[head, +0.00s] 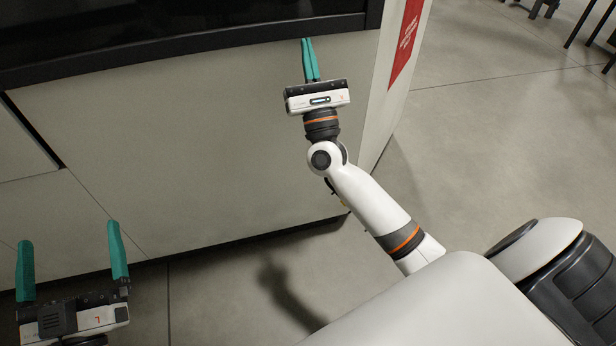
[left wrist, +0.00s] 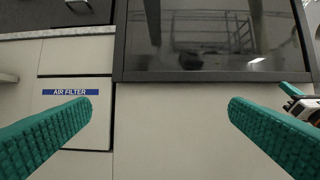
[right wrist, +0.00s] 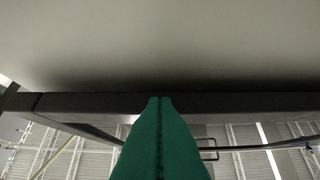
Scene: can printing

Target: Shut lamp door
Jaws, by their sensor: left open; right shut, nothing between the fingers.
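A dark glass door (head: 150,25) with a dark frame spans the top of the head view, above a beige machine front; I take it for the lamp door. It also shows in the left wrist view (left wrist: 215,55). Whether it is fully closed cannot be told. My right gripper (head: 305,42) is shut and empty, its fingertips at the door's lower frame edge near the right end. In the right wrist view its fingers (right wrist: 160,100) overlap the dark frame bar (right wrist: 80,103); contact cannot be told. My left gripper (head: 70,235) is open and empty, low at the left.
The beige front panel (head: 200,140) lies below the door. A drawer labelled AIR FILTER (left wrist: 75,115) is at the left. A red sign (head: 405,38) marks the machine's right side. Grey floor (head: 490,130) is open to the right.

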